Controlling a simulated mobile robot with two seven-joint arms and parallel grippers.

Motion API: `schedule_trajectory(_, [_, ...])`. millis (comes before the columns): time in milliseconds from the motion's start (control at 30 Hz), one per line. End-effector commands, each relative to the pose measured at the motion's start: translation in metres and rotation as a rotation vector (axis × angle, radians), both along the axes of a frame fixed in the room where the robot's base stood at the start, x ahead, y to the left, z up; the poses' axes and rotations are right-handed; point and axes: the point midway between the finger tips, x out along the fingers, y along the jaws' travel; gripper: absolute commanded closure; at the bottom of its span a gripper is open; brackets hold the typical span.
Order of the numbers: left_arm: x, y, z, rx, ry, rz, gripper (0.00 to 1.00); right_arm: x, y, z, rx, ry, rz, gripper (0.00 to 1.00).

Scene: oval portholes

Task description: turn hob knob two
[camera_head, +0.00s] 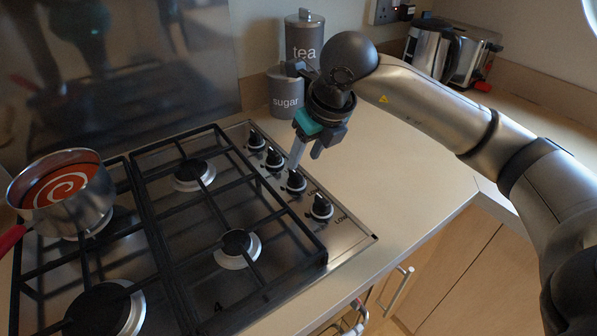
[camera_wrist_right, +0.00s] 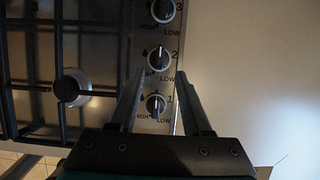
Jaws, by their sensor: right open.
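Hob knob two (camera_head: 296,181) is a black knob with a light pointer mark, second from the front in the row on the hob's right side. It also shows in the right wrist view (camera_wrist_right: 159,58), labelled 2, with its mark roughly in line with the row. My right gripper (camera_head: 304,162) is open and empty, fingers pointing down above the knob row. In the right wrist view the open fingertips (camera_wrist_right: 160,74) appear on either side of the strip just short of knob two. I cannot tell their exact height. My left gripper is out of view.
Knob one (camera_head: 321,206) and knob three (camera_head: 273,159) flank it. A pan of red soup (camera_head: 62,190) stands on the hob's left. Sugar (camera_head: 286,92) and tea (camera_head: 304,38) canisters stand behind. The worktop (camera_head: 400,170) to the right is clear.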

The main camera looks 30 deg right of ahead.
Motion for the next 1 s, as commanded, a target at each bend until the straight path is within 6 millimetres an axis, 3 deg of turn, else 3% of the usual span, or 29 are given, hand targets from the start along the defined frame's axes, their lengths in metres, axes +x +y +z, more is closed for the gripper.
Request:
schedule_trajectory(100, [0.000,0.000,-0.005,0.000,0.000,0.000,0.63,0.009,0.002,-0.025,0.002,0.004,0.000,0.51])
schedule_trajectory(300, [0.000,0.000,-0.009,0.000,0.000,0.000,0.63,0.020,0.003,-0.049,0.002,0.001,0.001,0.51])
schedule_trajectory(733, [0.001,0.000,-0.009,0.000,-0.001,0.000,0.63,0.023,0.004,-0.057,0.002,-0.001,0.002,0.51])
schedule_trajectory(1000, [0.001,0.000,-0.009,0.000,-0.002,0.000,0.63,0.023,0.004,-0.057,0.002,-0.001,0.002,0.82])
